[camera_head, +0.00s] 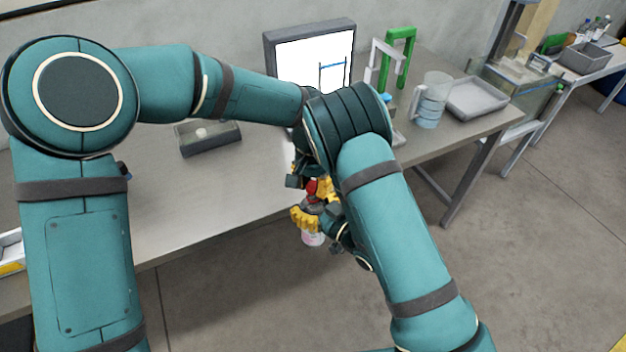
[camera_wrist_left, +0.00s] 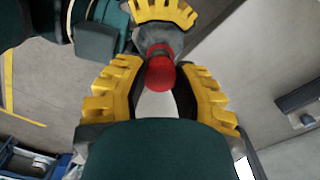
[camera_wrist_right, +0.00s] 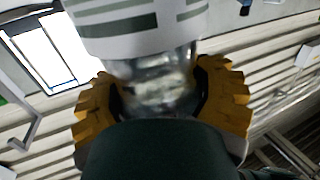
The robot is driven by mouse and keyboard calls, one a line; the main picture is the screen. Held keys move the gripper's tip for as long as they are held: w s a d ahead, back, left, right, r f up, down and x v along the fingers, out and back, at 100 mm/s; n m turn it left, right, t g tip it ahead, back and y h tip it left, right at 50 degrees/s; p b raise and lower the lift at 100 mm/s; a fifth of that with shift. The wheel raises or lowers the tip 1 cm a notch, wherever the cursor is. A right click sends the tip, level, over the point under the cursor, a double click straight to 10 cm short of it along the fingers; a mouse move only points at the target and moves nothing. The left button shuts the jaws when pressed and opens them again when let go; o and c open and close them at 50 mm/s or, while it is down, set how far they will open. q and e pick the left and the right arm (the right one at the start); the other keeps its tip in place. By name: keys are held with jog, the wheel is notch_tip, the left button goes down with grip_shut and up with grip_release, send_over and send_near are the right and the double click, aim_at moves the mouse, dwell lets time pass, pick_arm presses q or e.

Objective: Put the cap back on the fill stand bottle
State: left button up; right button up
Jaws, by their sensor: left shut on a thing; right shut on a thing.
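My left gripper (camera_head: 319,187) is shut on the red cap (camera_wrist_left: 161,72), which also shows in the head view (camera_head: 311,187). My right gripper (camera_head: 307,216) is shut around the clear upper part of the bottle (camera_wrist_right: 160,82), just below the left gripper in the head view. The bottle's white lower part shows under the yellow fingers (camera_head: 313,239). In the right wrist view its label has grey-green stripes. In the left wrist view the cap lines up with the bottle's grey top. I cannot tell whether cap and neck touch.
Both grippers are beyond the table's (camera_head: 225,210) front edge, over the floor. A dark tray with a white piece (camera_head: 210,144), a screen (camera_head: 312,62), a green stand (camera_head: 400,55), a clear jug (camera_head: 432,102) and a grey tray (camera_head: 478,98) stand on the table.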

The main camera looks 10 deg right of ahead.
pick_arm(q)
jog(key=shift+f, duration=0.3)
jog(key=shift+f, duration=0.55)
dwell(0.4)
